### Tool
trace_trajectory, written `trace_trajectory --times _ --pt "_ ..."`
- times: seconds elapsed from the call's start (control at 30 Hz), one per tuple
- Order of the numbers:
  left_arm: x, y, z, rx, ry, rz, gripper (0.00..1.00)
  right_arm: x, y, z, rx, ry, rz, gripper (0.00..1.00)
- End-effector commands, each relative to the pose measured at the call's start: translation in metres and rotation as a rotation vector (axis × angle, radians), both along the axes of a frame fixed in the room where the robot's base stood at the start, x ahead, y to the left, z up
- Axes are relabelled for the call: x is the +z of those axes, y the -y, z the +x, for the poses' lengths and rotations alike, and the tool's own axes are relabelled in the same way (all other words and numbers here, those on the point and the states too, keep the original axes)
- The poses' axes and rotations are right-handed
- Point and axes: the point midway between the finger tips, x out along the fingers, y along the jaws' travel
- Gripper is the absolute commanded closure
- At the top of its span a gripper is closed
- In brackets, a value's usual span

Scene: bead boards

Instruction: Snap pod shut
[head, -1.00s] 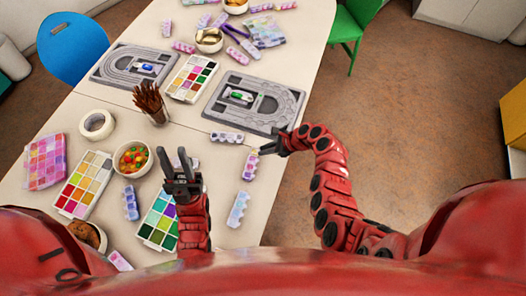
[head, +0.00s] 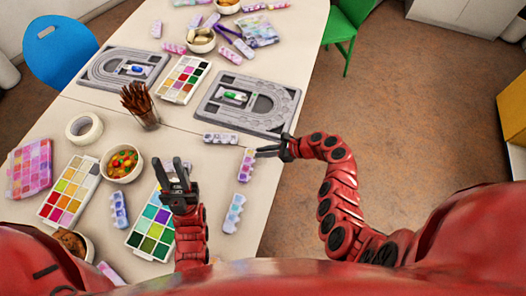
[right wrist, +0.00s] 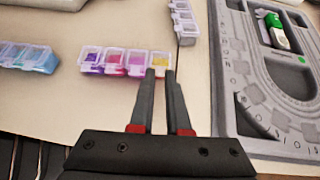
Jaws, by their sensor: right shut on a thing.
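A bead pod strip (head: 246,164) lies on the table near its right edge. In the right wrist view the pod strip (right wrist: 125,64) shows clear lidded compartments with purple, magenta, pink and yellow contents. My right gripper (head: 259,152) reaches in from the right at the strip's far end. In the right wrist view its fingertips (right wrist: 159,72) are close together on the yellow end compartment, shut on the strip. Whether that lid is fully closed I cannot tell. My left gripper (head: 169,162) is open and empty above a colour palette, apart from the strip.
A grey bead board (head: 204,121) lies just beyond the strip, with another further left. Other pod strips lie close by, one nearer me (head: 234,212) and one by the board (head: 220,138). A candy bowl (head: 122,163) and brush cup (head: 148,122) stand left.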

Motion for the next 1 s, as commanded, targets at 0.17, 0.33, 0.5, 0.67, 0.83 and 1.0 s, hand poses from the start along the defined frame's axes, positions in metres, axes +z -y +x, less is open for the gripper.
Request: trace_trajectory --times 0.17,0.33,0.5,0.67,0.83,1.0 --pt "0.000 0.000 0.000 0.000 0.000 0.000 0.66 0.000 0.000 0.000 0.000 0.000 0.000 0.58" --pt "0.000 0.000 0.000 0.000 0.000 0.000 0.66 0.000 0.000 0.000 0.000 0.000 0.000 0.54" --pt "0.004 0.000 0.000 0.000 0.000 0.000 0.66 0.002 -0.001 0.000 0.001 -0.003 -0.010 0.54" --pt "0.025 0.000 0.000 0.000 0.000 0.000 0.66 0.014 -0.004 0.001 0.004 -0.021 -0.077 0.54" --pt "0.062 0.000 0.000 0.000 0.000 0.000 0.66 0.027 -0.009 0.001 0.010 -0.067 -0.221 0.54" --pt "0.092 0.000 0.000 0.000 0.000 0.000 0.66 0.034 -0.014 0.004 0.008 -0.113 -0.374 0.54"
